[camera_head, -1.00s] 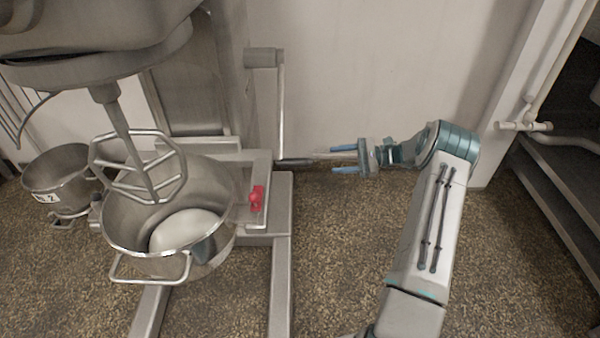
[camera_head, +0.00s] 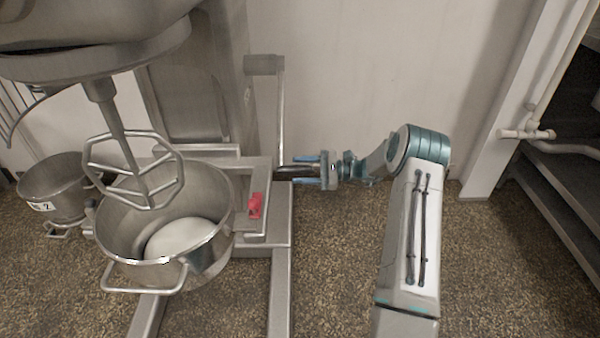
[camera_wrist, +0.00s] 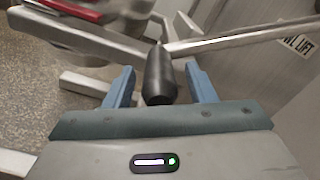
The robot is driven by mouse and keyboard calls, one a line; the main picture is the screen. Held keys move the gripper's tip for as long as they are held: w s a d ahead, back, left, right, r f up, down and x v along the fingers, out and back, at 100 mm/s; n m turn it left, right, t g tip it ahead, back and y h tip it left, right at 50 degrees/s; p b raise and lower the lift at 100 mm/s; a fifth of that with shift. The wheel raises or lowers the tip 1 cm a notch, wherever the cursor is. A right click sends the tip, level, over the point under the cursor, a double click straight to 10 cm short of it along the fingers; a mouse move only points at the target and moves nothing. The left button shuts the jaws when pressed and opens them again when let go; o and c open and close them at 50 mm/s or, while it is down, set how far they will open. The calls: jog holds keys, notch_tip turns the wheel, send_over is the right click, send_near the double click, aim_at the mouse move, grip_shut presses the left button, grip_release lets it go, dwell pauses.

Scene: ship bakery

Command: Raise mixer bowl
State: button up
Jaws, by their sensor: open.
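The steel mixer bowl (camera_head: 110,225) hangs low in its carrier below the mixer head (camera_head: 90,60), with white dough (camera_head: 180,238) in it. The beater (camera_head: 135,170) reaches down to the bowl's mouth. A long crank arm (camera_head: 281,115) hangs down on the mixer's right side and ends in a black handle (camera_wrist: 160,76). My gripper (camera_head: 302,172) is open around this handle, with one blue finger on each side. In the wrist view the handle lies between the fingers (camera_wrist: 157,88), with gaps on both sides. The handle's near end is close to the palm.
A red part (camera_head: 255,205) sits on the bowl carrier. A second bowl (camera_head: 55,188) stands at the left. Mixer legs (camera_head: 281,290) run along the floor. A pipe (camera_head: 530,134) and dark shelves (camera_head: 570,190) are at the right. A lift label (camera_wrist: 297,45) shows on the mixer.

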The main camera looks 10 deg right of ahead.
jog(key=shift+a, duration=0.4)
